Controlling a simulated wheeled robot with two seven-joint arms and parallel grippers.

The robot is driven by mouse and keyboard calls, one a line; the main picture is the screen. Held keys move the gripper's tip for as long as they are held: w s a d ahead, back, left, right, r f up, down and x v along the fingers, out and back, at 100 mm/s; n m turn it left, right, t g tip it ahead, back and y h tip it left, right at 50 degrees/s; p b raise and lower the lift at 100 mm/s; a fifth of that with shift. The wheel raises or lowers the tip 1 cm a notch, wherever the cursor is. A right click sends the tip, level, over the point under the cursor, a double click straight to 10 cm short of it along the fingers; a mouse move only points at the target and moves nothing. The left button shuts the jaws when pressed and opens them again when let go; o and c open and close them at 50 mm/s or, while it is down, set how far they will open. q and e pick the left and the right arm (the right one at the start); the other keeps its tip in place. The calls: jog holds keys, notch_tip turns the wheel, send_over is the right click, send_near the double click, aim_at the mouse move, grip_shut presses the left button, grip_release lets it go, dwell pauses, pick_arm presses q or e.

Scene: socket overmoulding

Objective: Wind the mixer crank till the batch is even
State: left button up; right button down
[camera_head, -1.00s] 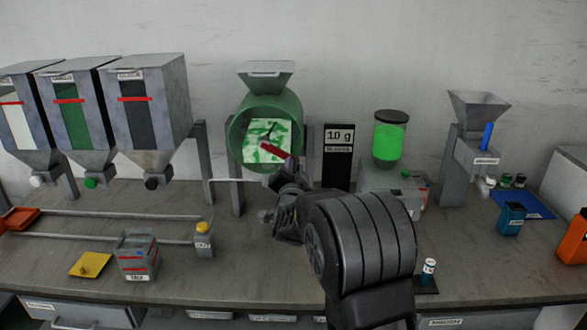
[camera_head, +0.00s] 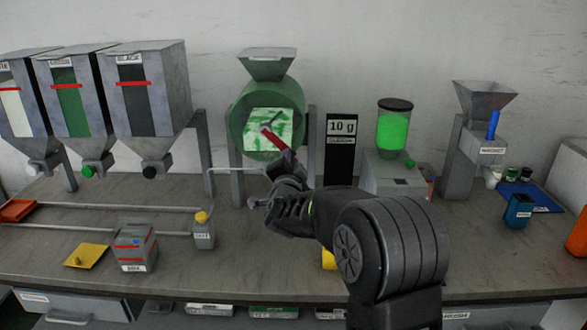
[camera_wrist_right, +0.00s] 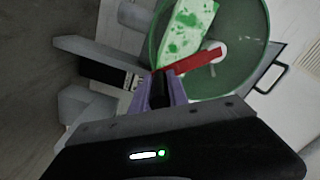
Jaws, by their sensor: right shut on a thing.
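The mixer is a green drum (camera_head: 237,118) under a grey hopper (camera_head: 268,63). Its pale window (camera_head: 277,120) shows a patchy green and white batch, and the patches also show in the right wrist view (camera_wrist_right: 186,28). A red crank arm (camera_head: 272,139) crosses the drum face and points down and right. My right gripper (camera_head: 283,166) is at the crank's outer end, below the window. In the right wrist view the red crank (camera_wrist_right: 192,69) runs from the hub to my right gripper's fingers (camera_wrist_right: 163,88), which are shut on its end; the grip itself is largely hidden. My left gripper is not in view.
Three grey hoppers (camera_head: 150,92) stand at left. A metal box (camera_head: 136,249) and yellow plate (camera_head: 87,255) lie in front. A 10 g display (camera_head: 341,130) and green jar (camera_head: 394,133) are right of the mixer. A grey funnel machine (camera_head: 484,100) stands further right.

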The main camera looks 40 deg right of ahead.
jog(key=w+a+m+b, duration=0.8)
jog(key=a+m+b, duration=0.2)
jog(key=m+b, duration=0.65)
notch_tip(320, 180, up, 7)
jog(key=w+a+m, duration=0.1)
jog(key=a+m, duration=0.1)
jog(key=m, duration=0.8)
jog(key=shift+w+a+f+m, duration=0.15)
jog(key=shift+w+a+m, duration=0.1)
jog(key=shift+m, duration=0.1)
jog(key=c, duration=1.3)
grip_release()
